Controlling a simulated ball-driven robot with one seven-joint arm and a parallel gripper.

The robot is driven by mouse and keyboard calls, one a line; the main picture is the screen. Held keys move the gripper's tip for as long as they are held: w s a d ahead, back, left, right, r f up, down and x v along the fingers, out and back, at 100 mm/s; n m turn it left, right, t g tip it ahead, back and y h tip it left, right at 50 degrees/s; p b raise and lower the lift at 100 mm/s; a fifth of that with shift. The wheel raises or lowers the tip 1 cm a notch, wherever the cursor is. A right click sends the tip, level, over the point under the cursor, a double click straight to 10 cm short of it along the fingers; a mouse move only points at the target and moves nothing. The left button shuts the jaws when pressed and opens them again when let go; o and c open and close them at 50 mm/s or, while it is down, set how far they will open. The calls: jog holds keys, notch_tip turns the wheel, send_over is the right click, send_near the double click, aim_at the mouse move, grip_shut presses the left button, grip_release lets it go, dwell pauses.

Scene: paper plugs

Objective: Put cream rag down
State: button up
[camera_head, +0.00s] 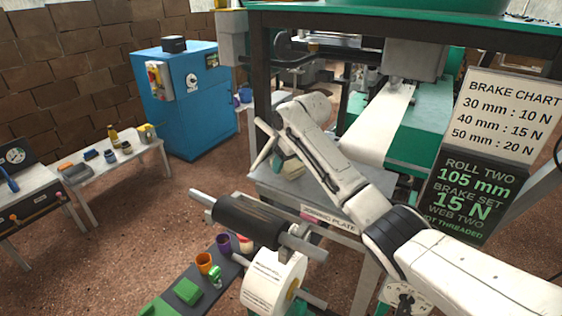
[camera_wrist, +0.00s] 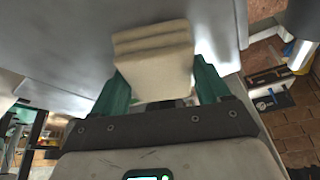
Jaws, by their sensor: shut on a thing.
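The cream rag (camera_wrist: 153,62) is a folded, layered block between the two green fingers of my gripper (camera_wrist: 165,88) in the wrist view. My gripper is shut on it, with a finger at each side. In the head view the rag (camera_head: 290,166) shows partly below my wrist, over the grey metal plate (camera_head: 335,205). The arm hides part of it. In the wrist view a pale grey surface lies close beyond the rag. I cannot tell whether the rag touches it.
A black roller (camera_head: 250,222) stands in front of the grey plate, with a white paper roll (camera_head: 272,285) below. The green machine (camera_head: 425,120) and the brake chart board (camera_head: 505,110) are to the right. A blue cabinet (camera_head: 180,100) and a small side table (camera_head: 115,160) are at the left.

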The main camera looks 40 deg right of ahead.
jog(key=shift+w+f+b, duration=0.15)
jog(key=shift+f+b, duration=0.15)
jog(key=shift+f, duration=0.15)
jog(key=shift+s+r, duration=0.4)
jog(key=shift+r, duration=0.05)
jog(key=shift+w+f, duration=0.15)
jog(key=o, duration=1.1)
jog(key=v, duration=1.2)
